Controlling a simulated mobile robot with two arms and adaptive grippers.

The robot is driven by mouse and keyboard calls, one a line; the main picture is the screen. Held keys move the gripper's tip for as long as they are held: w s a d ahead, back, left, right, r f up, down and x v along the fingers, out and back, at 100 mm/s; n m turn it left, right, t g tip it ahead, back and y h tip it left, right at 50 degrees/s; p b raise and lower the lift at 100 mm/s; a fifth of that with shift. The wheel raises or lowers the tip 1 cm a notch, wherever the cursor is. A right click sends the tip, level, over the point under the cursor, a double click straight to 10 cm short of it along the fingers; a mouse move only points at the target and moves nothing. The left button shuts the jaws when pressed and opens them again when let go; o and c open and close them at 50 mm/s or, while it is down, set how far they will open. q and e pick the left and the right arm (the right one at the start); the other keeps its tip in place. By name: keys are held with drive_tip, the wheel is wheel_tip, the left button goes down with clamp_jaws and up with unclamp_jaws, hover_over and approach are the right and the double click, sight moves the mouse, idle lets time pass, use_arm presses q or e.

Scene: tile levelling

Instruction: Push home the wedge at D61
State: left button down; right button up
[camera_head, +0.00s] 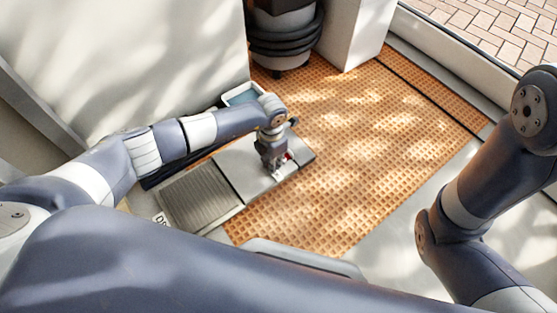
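My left gripper (274,163) points down at the right part of a pale grey tile (240,163). A small red piece (289,156), which looks like a wedge, shows right beside its fingers. A small white piece (281,173) shows just below them. The fingers are too small and dark to tell whether they are open or shut, or whether they touch the red piece. A white label (161,219) with dark letters lies near the tiles' lower left; I cannot read it fully. My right arm stands at the right, and its gripper is out of view.
A ribbed grey tile (201,196) lies left of the pale one. Orange waffle matting (350,150) covers the floor to the right and is clear. A blue-grey tray (241,94), a dark ringed pot (284,35) and a white pillar (354,30) stand at the back.

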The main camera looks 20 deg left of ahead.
use_arm(q)
drive_tip(key=shift+w+d+b, duration=0.95)
drive_tip(key=shift+w+b, duration=0.05)
drive_tip(key=shift+w, duration=0.2)
idle(1.8)
drive_tip(key=c, duration=1.4)
unclamp_jaws()
drive_tip(key=shift+r, duration=0.1)
wheel_tip(320, 180, up, 12)
drive_tip(key=shift+f, duration=0.1)
